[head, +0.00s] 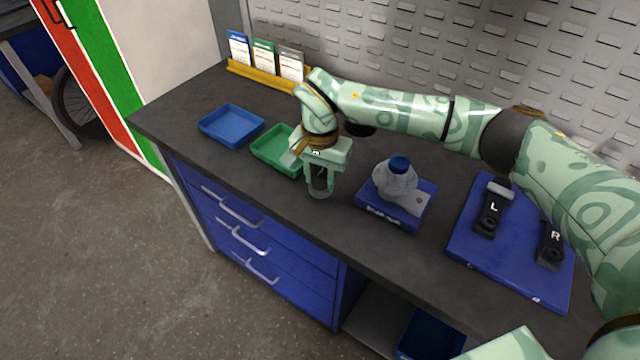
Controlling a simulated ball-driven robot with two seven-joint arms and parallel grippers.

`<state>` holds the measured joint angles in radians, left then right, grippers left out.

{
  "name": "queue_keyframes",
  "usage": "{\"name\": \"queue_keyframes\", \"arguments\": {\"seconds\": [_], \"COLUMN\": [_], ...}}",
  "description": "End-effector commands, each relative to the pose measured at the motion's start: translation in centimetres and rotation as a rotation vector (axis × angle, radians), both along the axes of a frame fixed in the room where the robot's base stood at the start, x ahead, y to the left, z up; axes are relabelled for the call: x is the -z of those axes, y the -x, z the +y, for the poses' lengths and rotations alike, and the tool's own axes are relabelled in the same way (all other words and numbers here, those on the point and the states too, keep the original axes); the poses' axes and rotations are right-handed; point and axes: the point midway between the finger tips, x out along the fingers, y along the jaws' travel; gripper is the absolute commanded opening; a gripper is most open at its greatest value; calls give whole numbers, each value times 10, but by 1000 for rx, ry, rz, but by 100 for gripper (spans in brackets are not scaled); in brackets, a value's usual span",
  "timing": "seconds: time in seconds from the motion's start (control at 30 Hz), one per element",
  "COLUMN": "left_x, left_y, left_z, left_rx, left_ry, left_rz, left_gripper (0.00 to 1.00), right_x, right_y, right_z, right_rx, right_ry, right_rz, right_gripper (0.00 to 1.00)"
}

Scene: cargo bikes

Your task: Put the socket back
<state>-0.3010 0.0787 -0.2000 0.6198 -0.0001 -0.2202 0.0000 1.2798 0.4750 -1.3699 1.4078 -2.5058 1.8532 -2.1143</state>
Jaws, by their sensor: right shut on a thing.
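My right gripper (320,187) reaches down over the workbench, just right of the green tray (268,148). It is shut on a small dark grey, round piece (319,181), which looks like the socket. The fingers hide part of it, and I cannot tell whether its lower end touches the bench top. My left gripper is not in view.
A blue tray (231,125) stands left of the green one. A blue box (398,217) carries a whitish bottle (396,180) with a blue cap. A blue mat (480,250) holds black parts marked L (492,210) and R (552,244). A yellow card rack (262,84) stands at the back.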

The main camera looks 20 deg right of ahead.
Motion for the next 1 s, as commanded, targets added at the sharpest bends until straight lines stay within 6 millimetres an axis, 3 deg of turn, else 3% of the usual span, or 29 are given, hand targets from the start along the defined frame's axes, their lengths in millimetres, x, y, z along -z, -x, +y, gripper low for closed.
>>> {"name": "queue_keyframes", "arguments": {"seconds": [0.1,0.47,0.5,0.57,0.87,1.0], "left_x": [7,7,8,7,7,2], "left_y": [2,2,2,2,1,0], "left_z": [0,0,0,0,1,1], "left_rx": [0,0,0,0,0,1], "left_ry": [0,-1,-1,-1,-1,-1], "left_rz": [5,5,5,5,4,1], "left_gripper": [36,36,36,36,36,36], "right_x": [24,27,28,27,26,10], "right_y": [2,1,2,2,2,1], "right_z": [1,0,0,0,0,0], "right_rx": [0,-1,-1,-1,0,-1], "right_ry": [0,0,0,0,0,1], "right_rz": [8,3,3,3,3,-2], "right_gripper": [0,0,36,53,55,55]}}
